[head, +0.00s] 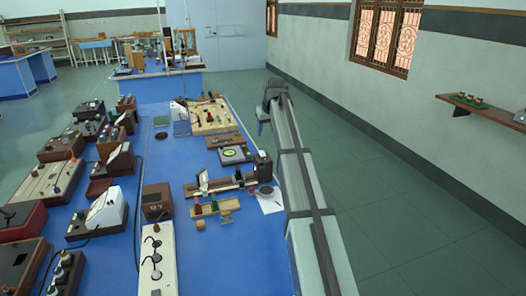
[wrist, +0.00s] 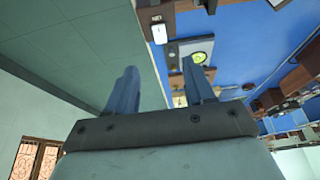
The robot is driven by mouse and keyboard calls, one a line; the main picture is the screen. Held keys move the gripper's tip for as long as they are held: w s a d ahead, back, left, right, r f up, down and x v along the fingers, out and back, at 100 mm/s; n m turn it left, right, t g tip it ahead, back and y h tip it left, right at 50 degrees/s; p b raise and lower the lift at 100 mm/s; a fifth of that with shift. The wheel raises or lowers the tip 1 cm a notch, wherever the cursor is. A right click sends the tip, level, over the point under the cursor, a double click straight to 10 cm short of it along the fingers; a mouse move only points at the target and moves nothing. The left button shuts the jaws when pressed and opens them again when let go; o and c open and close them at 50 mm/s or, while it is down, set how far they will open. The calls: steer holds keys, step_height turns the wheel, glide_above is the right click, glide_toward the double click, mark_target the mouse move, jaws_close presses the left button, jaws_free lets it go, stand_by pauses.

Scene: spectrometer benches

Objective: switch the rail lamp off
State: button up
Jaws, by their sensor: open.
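The rail lamp appears to be the dark box (head: 262,166) at the right end of a brown rail (head: 226,184) on the blue bench in the head view. At the top of the wrist view, a dark box (wrist: 150,14) carries a white rocker-like part (wrist: 158,34), which may be its switch; its setting cannot be told. My gripper (head: 264,118) is by the bench's right edge, beyond the lamp and apart from it. In the wrist view my gripper (wrist: 160,72) has two fingers spread with nothing held between them.
A turntable-like box with a yellow-green disc (head: 233,154) stands beside the rail. A wooden board with small parts (head: 208,117) lies farther back. Several meters and boxes crowd the left bench. The floor (head: 390,190) to the right is clear, up to the wall.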

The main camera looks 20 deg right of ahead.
mark_target(262, 153)
steer(key=x, duration=1.3)
steer(key=shift+f, duration=0.3)
